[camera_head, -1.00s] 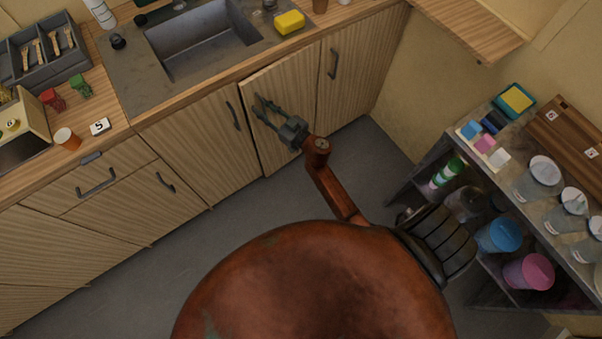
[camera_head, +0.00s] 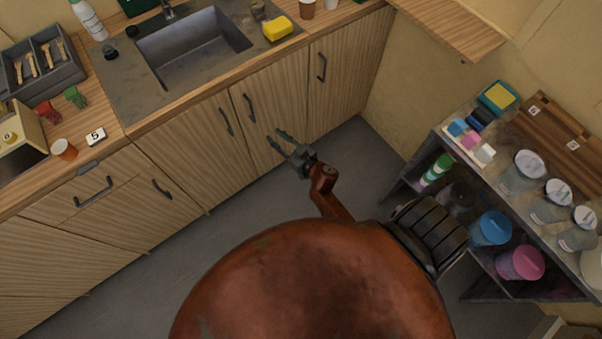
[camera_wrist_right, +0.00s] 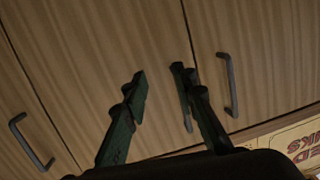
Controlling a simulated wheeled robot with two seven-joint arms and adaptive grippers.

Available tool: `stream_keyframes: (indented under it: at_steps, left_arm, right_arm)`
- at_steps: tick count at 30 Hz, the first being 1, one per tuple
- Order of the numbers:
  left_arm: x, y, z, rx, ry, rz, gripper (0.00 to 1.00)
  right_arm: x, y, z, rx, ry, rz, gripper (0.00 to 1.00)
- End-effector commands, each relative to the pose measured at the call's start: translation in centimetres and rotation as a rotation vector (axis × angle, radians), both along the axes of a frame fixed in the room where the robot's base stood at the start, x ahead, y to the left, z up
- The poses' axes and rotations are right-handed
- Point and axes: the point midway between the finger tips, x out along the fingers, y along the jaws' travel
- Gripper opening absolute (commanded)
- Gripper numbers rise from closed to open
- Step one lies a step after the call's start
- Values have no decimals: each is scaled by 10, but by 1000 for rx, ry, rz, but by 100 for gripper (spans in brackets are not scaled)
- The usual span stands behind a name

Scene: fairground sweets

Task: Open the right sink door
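The right sink door (camera_head: 272,95) is a light wood panel under the sink, with a dark bar handle (camera_head: 249,108) near its left edge. It looks flush with its neighbours in the head view. My right gripper (camera_head: 278,140) is open and empty in front of the door, lower than the handle and apart from it. In the right wrist view, which is upside down, the open fingers (camera_wrist_right: 160,85) point at the door panel (camera_wrist_right: 95,60). The handle (camera_wrist_right: 187,112) shows there partly behind one finger. My left gripper is not in view.
The left sink door has its own handle (camera_head: 226,121) close by; another door's handle (camera_head: 322,66) is to the right. The sink (camera_head: 195,45) is above. A shelf (camera_head: 440,137) with jars and tubs stands at right. Grey floor (camera_head: 235,205) is clear before the doors.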

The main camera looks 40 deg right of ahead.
Motion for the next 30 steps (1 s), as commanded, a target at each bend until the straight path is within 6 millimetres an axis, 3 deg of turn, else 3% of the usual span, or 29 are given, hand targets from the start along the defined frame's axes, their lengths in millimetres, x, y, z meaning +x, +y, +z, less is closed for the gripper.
stream_keyframes:
  at_steps: [18, 30]
  left_arm:
    - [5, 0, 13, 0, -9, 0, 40]
    - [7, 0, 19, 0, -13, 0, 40]
  right_arm:
    - [-53, -17, -105, -25, 211, -58, 26]
    - [-95, -25, -164, -48, 340, -81, 26]
